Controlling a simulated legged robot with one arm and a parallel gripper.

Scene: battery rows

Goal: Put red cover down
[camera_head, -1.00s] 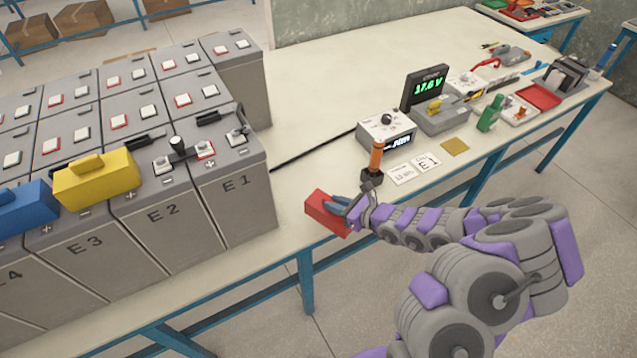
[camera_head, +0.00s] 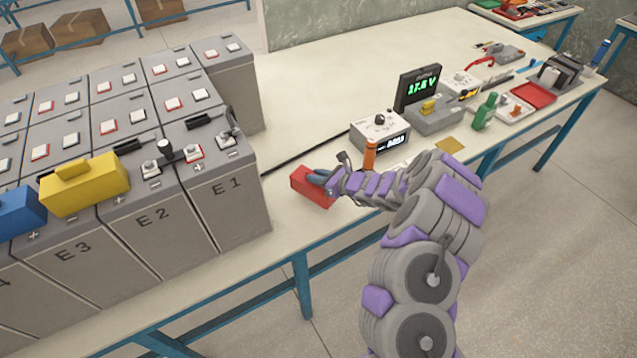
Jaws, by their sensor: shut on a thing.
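The red cover (camera_head: 309,188) is a small red block near the front edge of the cream table (camera_head: 330,222), right of battery E1 (camera_head: 228,190). My gripper (camera_head: 320,178) is shut on the red cover from its right side, with the fingers over its top. The cover looks close to the table top, but I cannot tell whether it touches it. The fingers hide part of its upper right side.
Battery rows fill the left, with a yellow cover (camera_head: 85,183) and a blue cover (camera_head: 18,211) on top. A grey meter box (camera_head: 379,135), an orange-handled tool (camera_head: 369,155) and a green-lit display (camera_head: 419,88) stand to the right.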

